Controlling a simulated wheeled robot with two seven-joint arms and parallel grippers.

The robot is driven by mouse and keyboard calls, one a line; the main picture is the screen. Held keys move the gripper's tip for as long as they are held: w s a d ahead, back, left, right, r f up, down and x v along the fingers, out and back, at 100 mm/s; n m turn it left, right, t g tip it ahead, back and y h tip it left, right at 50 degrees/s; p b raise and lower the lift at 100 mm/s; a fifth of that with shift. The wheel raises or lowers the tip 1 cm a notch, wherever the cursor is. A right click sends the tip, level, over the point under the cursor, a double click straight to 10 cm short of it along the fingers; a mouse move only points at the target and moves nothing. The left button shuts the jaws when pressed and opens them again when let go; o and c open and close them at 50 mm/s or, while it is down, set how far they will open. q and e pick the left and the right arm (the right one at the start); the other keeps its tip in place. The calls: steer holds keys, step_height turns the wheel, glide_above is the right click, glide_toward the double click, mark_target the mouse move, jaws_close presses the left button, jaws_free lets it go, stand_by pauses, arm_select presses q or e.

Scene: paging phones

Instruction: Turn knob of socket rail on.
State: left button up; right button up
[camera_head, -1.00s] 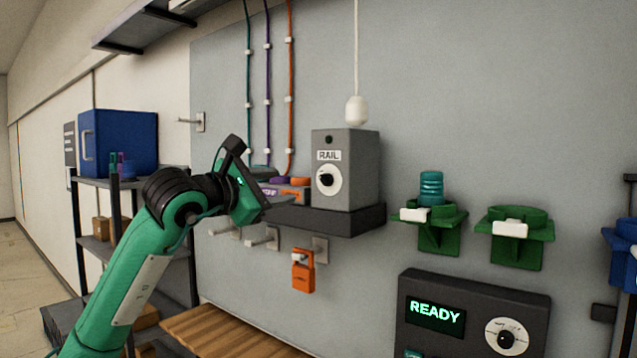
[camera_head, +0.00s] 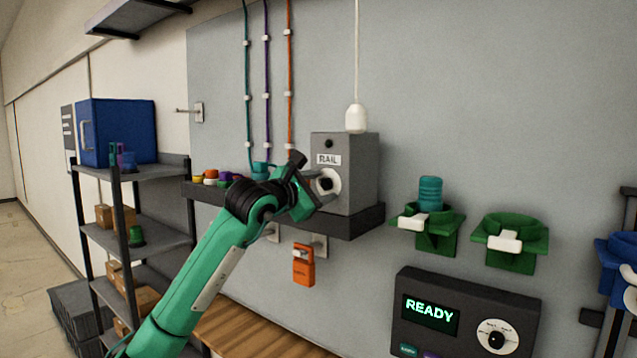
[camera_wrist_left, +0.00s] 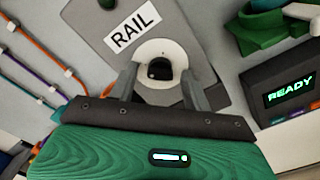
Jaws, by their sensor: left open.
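The socket rail unit is a grey box labelled RAIL (camera_head: 354,174) on a dark wall shelf. Its knob (camera_head: 325,184) is black on a white round dial, with a small dark lamp above it. My left gripper (camera_head: 318,192) is at the front of the box, close to the dial and partly covering it. In the left wrist view the knob (camera_wrist_left: 159,69) lies between and just beyond the two open fingers (camera_wrist_left: 158,90). Whether a finger touches the dial is unclear. My right gripper is not in view.
The dark shelf (camera_head: 362,222) runs under the box. An orange tag (camera_head: 303,265) hangs below it. A white pull cord end (camera_head: 356,118) hangs just above the box. A panel reading READY (camera_head: 465,312) and green holders (camera_head: 510,243) are to the right.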

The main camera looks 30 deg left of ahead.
arm_select(q)
steer(key=c, duration=0.9)
steer(key=shift+c, duration=0.5)
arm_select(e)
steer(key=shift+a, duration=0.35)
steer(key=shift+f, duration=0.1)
